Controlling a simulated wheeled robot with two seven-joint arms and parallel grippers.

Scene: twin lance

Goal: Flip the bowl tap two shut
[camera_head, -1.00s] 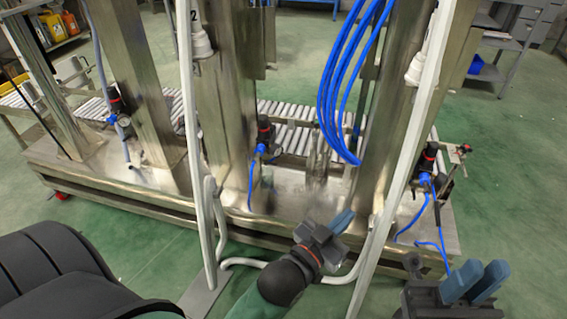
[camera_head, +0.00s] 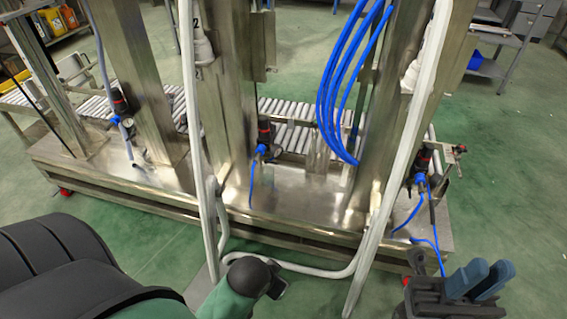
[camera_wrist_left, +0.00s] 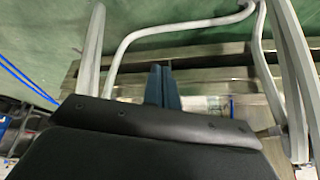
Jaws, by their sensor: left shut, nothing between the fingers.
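A column with the digit 2 (camera_head: 196,22) carries a pale grey fitting (camera_head: 203,46) just below it. A black regulator with a red band, blue fitting and gauge (camera_head: 264,138) stands to the right of that column. I cannot tell which part is bowl tap two or its position. My left forearm ends low in the centre of the head view, and its gripper is mostly hidden there. In the left wrist view my left gripper (camera_wrist_left: 162,86) has its blue fingers together, empty. My right gripper (camera_head: 480,279) is at the lower right, fingers slightly apart, empty.
Two long pale pipes (camera_head: 206,160) (camera_head: 398,160) slope down in front of the steel frame, joined by a bent low pipe (camera_head: 315,271). Blue hoses (camera_head: 335,85) hang at the centre. A roller conveyor (camera_head: 290,108) lies behind. Green floor is clear in front.

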